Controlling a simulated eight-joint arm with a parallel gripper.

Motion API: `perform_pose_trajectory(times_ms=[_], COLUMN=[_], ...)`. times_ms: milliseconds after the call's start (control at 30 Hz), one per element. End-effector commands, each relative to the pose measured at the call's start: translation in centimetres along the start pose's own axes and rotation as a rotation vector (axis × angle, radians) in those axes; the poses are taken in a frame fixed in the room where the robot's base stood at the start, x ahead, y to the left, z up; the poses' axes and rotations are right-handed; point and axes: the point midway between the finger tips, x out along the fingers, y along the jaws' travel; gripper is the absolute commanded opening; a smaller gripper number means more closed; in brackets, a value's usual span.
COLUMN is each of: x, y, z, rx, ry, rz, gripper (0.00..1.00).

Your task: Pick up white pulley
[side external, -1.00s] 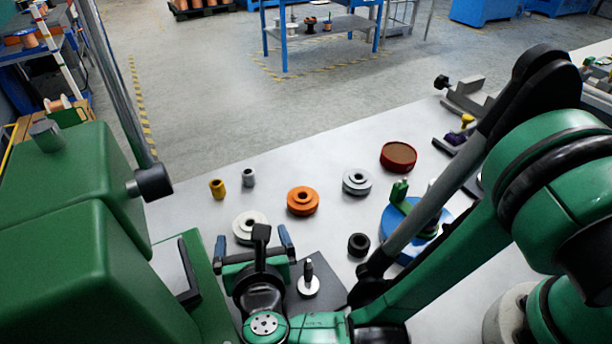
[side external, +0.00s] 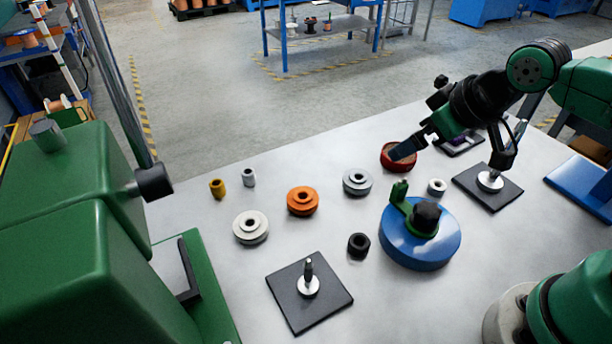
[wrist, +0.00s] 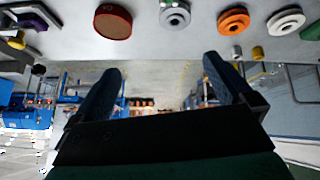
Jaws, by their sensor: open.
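The white pulley (side external: 251,227) lies flat on the light table, left of the orange pulley (side external: 302,201). It also shows at the upper right of the wrist view (wrist: 286,22). My gripper (side external: 405,149) is at the right, over or in front of the red round container (side external: 388,160) as seen from the side, well away from the white pulley. In the wrist view my gripper's two dark fingers (wrist: 163,68) are spread apart with nothing between them.
A grey pulley (side external: 357,182), a black ring (side external: 358,245), a yellow bushing (side external: 217,188) and a grey bushing (side external: 249,177) stand nearby. A blue disc (side external: 432,250) with a green bracket stands at right. A dark plate (side external: 330,305) carries an upright post. The table around the white pulley is clear.

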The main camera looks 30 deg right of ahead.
Motion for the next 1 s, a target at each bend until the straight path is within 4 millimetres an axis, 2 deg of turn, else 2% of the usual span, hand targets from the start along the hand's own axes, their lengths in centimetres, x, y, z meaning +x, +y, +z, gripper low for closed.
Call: perform_pose_trajectory(times_ms=[100, 200, 567, 667, 767, 867, 1000], x=[-0.4, -0.5, -0.5, -0.4, 0.1, 0.9, 2.3], y=[0.5, 0.6, 0.6, 0.2, -0.8, -2.7, -6.6], z=[0.8, 0.9, 0.9, 0.7, -0.1, -1.5, -3.5], rx=[0.146, 0.187, 0.183, 0.118, -0.094, -0.458, -1.054], ry=[0.017, 0.023, 0.022, 0.013, -0.015, -0.055, -0.108], rz=[-0.013, -0.018, -0.018, -0.016, -0.002, 0.03, 0.11], gripper=[1.0, 1.0, 1.0, 1.0, 1.0, 1.0, 1.0])
